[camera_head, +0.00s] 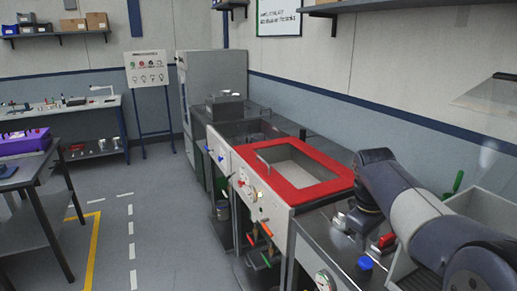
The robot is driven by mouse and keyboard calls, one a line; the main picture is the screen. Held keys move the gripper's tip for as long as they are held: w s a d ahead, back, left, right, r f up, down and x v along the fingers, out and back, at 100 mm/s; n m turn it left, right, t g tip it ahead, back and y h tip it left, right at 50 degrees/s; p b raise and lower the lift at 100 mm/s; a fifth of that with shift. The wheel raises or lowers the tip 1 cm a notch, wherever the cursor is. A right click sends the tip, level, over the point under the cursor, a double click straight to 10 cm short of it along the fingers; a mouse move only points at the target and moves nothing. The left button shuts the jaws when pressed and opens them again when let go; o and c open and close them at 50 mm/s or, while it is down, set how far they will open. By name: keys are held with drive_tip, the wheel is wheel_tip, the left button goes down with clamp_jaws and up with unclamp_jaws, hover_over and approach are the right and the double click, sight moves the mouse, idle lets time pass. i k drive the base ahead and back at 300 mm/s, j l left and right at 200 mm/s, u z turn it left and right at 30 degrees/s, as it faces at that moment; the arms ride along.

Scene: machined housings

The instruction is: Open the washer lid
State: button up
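The washer is a light grey cabinet in the middle of the head camera view. Its lid (325,188) is a red frame around a clear window and lies flat on the top, looking shut. A thin metal handle (263,163) stands at the lid's left edge. My arm comes in from the lower right and bends down just right of the lid. A dark end part (362,218), which looks like my gripper, is low over the steel bench, apart from the lid and handle. Its fingers are too small and dark to make out.
A steel bench (335,240) with small red and blue parts lies right of the washer. A grey sink (490,212) is at the right edge. A dark basin (245,132) is beyond the washer. Knobs and a gauge line the washer's front.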

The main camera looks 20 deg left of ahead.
sight(293, 196)
drive_tip(key=i+j, duration=0.2)
drive_tip(key=j, duration=0.15)
drive_tip(key=i+j, duration=0.2)
drive_tip(key=j, duration=0.15)
drive_tip(key=i+j+z, duration=0.1)
drive_tip(key=j, duration=0.3)
drive_tip(key=i+j, duration=0.3)
drive_tip(key=i+j+z, duration=0.1)
drive_tip(key=j, duration=0.3)
drive_tip(key=i+j, duration=0.45)
drive_tip(key=j, duration=0.35)
drive_tip(key=i+j+z, duration=0.1)
drive_tip(key=j, duration=0.3)
drive_tip(key=i, duration=0.1)
